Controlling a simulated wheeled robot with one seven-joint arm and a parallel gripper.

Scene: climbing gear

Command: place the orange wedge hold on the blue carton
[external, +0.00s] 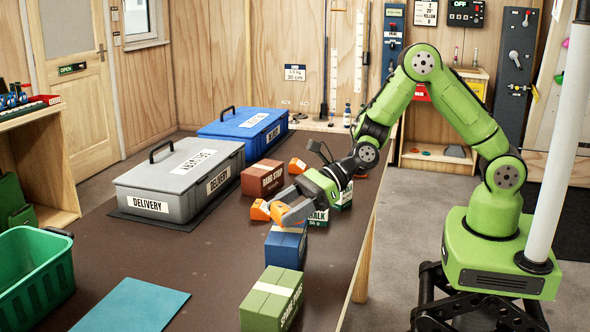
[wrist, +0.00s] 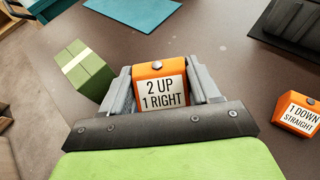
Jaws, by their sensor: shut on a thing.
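My gripper (external: 282,212) is shut on an orange wedge hold (wrist: 161,85) with a white label reading "2 UP 1 RIGHT". This hold (external: 278,212) also shows between the fingers in the external view. The blue carton (external: 286,246) stands on the dark table just below and in front of the gripper. I cannot tell the exact gap between the hold and its top. The blue carton does not show in the wrist view.
A green carton (external: 272,299) stands in front of the blue one. A red-brown carton (external: 263,179) and a green chalk carton (external: 318,217) stand nearby. Grey (external: 180,180) and blue (external: 243,130) delivery cases stand at the back left. A teal mat (external: 133,310) lies at the front.

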